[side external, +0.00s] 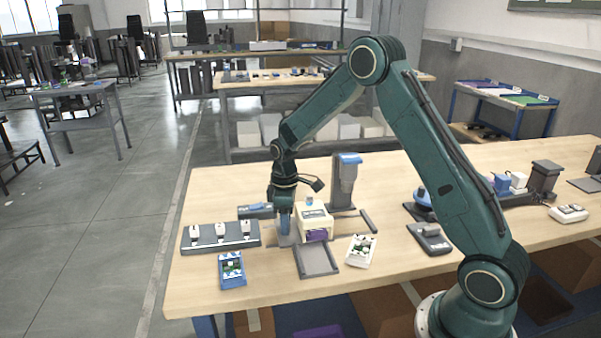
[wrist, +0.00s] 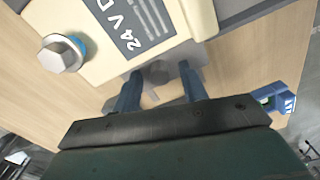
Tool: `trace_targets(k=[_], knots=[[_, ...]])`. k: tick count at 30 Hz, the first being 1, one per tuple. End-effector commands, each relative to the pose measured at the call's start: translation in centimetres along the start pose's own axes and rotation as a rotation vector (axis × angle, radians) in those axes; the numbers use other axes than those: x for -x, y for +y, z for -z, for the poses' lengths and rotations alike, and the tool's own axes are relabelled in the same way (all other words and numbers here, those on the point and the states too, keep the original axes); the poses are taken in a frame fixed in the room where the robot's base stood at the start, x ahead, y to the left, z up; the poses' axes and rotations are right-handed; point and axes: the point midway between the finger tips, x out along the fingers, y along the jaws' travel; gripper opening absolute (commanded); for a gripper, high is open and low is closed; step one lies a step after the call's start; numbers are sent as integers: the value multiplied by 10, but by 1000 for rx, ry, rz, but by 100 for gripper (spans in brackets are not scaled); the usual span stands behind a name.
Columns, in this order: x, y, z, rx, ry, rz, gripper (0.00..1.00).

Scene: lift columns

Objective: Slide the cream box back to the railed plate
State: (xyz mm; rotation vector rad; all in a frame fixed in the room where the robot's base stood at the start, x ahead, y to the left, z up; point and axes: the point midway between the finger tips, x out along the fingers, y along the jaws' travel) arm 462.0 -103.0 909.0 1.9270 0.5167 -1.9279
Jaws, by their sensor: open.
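The cream box (side external: 315,221) stands on the table in front of the lift column, with a blue-ringed knob on top and a purple part low at its front. The railed plate (side external: 318,262), grey with raised edges, lies directly in front of the box. My gripper (side external: 285,236) points down at the box's left side. In the wrist view the cream box (wrist: 95,42) shows a "24 V D" label.
The grey lift column (side external: 346,185) with a blue top stands behind the box. A grey rack (side external: 221,237) with white-topped pieces is left, a blue tray (side external: 231,270) front left, and a white tray (side external: 361,251) right of the plate. The table front is bare.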

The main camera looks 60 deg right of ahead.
Motion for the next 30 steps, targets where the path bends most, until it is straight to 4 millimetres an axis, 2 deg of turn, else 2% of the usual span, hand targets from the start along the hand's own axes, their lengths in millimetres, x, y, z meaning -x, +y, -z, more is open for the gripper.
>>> trace_targets(k=[2,8,14,22,30], knots=[[0,0,0,0,0,0,39],[0,0,0,0,0,0,0],[0,0,2,1,0,0,0],[0,-7,26,4,1,-1,0],[1,-8,29,6,7,-1,0]])
